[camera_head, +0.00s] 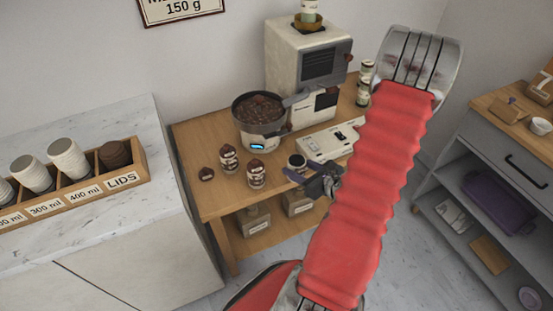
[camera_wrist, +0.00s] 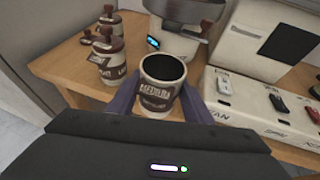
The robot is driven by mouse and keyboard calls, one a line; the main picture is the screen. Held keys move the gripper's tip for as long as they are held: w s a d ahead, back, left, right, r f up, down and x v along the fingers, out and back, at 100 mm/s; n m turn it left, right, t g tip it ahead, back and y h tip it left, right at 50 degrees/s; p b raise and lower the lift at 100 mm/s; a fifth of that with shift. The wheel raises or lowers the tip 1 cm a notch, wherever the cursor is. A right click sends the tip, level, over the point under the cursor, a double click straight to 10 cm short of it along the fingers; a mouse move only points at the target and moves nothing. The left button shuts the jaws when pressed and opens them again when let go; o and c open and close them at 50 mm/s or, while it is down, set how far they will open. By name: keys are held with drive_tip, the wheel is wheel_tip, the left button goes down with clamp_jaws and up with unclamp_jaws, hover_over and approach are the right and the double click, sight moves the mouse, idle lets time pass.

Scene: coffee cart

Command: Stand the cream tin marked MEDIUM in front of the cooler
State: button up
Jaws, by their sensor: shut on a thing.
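The cream tin marked MEDIUM (camera_wrist: 158,90) is between the purple fingers of my gripper (camera_wrist: 157,106) in the wrist view, upright, with its dark open top facing up. My gripper is shut on it. In the head view the tin (camera_head: 297,162) and my gripper (camera_head: 302,175) are near the front edge of the wooden table. The cooler (camera_head: 262,125) is the cream device with a blue display and a pan of dark beans on top, behind the tin. I cannot tell whether the tin touches the table.
Two capped tins (camera_head: 256,174) (camera_head: 229,158) and a loose brown lid (camera_head: 206,174) stand left of my gripper. A white switch panel (camera_head: 325,143) lies to the right. A cream machine (camera_head: 305,65) stands at the back. Some bare table (camera_head: 215,205) shows at front left.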

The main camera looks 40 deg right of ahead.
drive_tip(key=w, duration=0.9)
drive_tip(key=shift+w+d, duration=0.25)
drive_tip(key=shift+w, duration=0.15)
drive_tip(key=shift+f, duration=1.7)
drive_tip(key=o, duration=1.3)
drive_tip(key=shift+f, duration=0.15)
